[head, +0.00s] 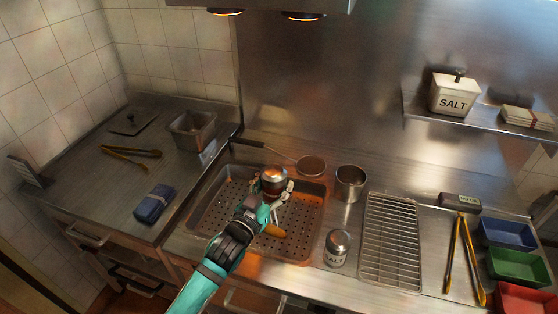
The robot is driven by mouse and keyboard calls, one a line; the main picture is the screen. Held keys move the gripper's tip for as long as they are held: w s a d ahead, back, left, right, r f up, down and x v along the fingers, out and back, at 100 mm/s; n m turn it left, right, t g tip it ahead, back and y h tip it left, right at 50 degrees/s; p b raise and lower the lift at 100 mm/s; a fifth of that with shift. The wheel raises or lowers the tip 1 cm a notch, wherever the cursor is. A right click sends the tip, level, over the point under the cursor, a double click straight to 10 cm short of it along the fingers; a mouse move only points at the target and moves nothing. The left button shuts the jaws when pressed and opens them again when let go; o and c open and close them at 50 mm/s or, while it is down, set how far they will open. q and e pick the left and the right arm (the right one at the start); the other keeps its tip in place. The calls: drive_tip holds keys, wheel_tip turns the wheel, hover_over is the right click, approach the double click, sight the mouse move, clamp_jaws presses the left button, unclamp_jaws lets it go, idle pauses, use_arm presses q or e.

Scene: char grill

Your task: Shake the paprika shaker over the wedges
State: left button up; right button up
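A teal arm comes in from the bottom, left of centre, and I take it as my left. Its gripper (276,192) is over the perforated metal tray (205,213), with its fingers around a reddish-brown shaker with a silver top, which I take as the paprika shaker (273,177). The shaker appears roughly upright, and its lower part is partly hidden by the fingers. An orange-yellow wedge (274,231) lies in the tray just below the gripper; other wedges, if any, are hidden by the arm. My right gripper is not in view.
A salt shaker (337,247) and a steel cup (350,183) stand right of the tray. A handled strainer (311,165) lies behind it. A wire rack (391,240), tongs (453,252) and coloured bins (517,267) are farther right. The left counter holds a blue cloth (154,204).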

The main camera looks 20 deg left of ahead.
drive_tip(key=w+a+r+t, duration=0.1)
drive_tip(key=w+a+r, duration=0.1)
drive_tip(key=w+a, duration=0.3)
use_arm(q)
drive_tip(key=w+d+f+n+b, duration=0.1)
drive_tip(key=f+n+b, duration=0.1)
drive_tip(key=n, duration=1)
drive_tip(key=w+d+f+n+b, duration=0.1)
drive_tip(key=d+f+n+b, duration=0.1)
drive_tip(key=n, duration=1)
drive_tip(key=shift+w+f+h+b, duration=0.15)
drive_tip(key=shift+f+h+b, duration=0.15)
drive_tip(key=shift+f, duration=0.55)
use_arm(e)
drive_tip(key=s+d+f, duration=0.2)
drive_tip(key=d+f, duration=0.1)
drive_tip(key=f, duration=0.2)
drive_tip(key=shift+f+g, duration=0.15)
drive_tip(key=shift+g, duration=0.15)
